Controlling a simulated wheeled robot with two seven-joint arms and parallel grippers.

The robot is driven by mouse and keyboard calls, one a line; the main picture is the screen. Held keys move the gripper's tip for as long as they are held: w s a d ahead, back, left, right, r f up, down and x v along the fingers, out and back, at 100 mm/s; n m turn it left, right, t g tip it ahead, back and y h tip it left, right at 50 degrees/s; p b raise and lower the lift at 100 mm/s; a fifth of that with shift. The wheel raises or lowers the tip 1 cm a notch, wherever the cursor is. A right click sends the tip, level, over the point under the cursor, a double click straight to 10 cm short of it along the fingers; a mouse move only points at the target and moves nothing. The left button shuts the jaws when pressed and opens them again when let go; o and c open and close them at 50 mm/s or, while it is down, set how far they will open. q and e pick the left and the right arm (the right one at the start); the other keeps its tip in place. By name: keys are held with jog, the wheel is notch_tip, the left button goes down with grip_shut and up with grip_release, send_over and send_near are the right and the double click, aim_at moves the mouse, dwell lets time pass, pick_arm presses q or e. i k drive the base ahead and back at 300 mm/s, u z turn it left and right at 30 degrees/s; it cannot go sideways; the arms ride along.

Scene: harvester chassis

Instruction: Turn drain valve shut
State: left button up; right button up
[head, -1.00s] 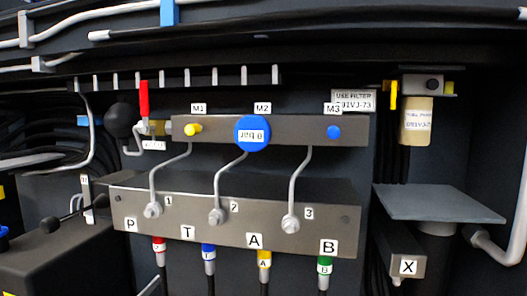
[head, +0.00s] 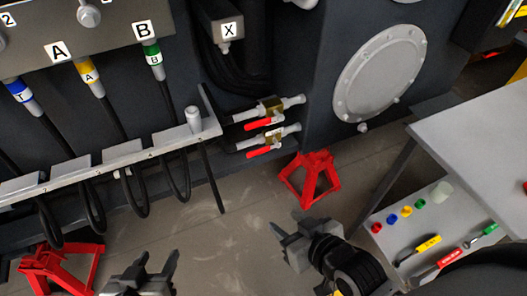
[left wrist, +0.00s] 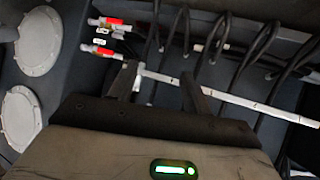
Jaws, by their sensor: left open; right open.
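My left gripper (head: 153,266) is open and empty at the bottom, left of and apart from the valves. My right gripper (head: 290,230) is open and empty, below the valves and apart from them.
A pale rail (head: 105,158) with hanging black hoses runs left of the valves. A red stand (head: 310,178) is on the floor just below them, another (head: 60,268) at lower left. A grey table (head: 490,140) with tools on its lower shelf stands right. Floor between is clear.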

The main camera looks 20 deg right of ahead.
aim_at(259, 152)
jog(key=u, duration=1.45)
jog(key=i, duration=0.75)
jog(key=z, duration=2.4)
